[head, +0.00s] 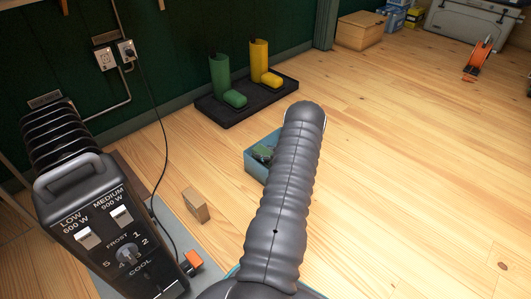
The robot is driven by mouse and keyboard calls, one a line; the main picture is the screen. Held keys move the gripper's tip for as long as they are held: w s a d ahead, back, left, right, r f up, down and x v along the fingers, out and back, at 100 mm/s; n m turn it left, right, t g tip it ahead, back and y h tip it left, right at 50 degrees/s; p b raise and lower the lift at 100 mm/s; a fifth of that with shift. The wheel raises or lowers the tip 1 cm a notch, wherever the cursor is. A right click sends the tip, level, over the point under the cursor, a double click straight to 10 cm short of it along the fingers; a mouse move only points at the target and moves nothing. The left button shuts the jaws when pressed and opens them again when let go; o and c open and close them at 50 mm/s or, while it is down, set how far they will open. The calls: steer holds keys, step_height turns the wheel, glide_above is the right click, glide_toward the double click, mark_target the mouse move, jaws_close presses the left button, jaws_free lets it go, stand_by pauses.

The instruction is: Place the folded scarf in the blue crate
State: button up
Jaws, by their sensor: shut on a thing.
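The blue crate (256,171) stands on the wooden floor near the middle of the head view, its right part hidden behind my grey ribbed arm. A small dark greenish thing (263,153) shows at or inside the crate's visible opening. I cannot tell whether it is the folded scarf. My arm rises from the bottom of the picture and ends just right of the crate. My gripper is hidden behind the arm, so neither its jaws nor anything in them shows.
A dark heater (125,225) stands at the left, its cable running to a wall outlet (127,50). A small wooden block (195,205) lies left of the crate. Green and yellow boots (260,65) stand on a black tray (210,110).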

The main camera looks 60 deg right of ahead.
steer(key=shift+f, duration=0.1)
steer(key=o, duration=1.2)
steer(key=shift+r, duration=0.35)
steer(key=v, duration=1.2)
steer(key=shift+r+p, duration=0.35)
steer(key=shift+p, duration=0.05)
